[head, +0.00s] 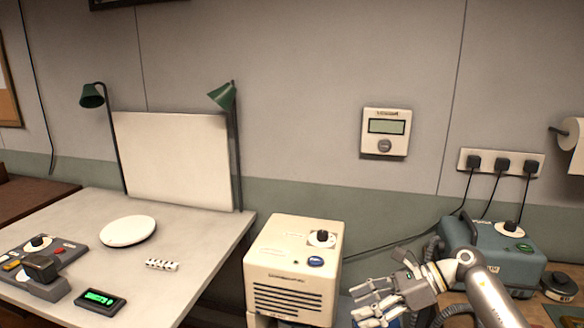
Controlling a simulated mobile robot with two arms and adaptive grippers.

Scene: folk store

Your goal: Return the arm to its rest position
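My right gripper (364,299) is low in the head view, right of the cream box. Its arm comes in from the lower right. Its fingers point left and stand apart, with nothing visible held between them. My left gripper and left arm are not in view.
The cream box (291,262) with a knob and vents stands just left of my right gripper. A teal device (492,255) with cables stands to its right. A white table (200,240) at left holds a round white plate (128,230) and small devices. A thermostat (386,132) hangs on the wall.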

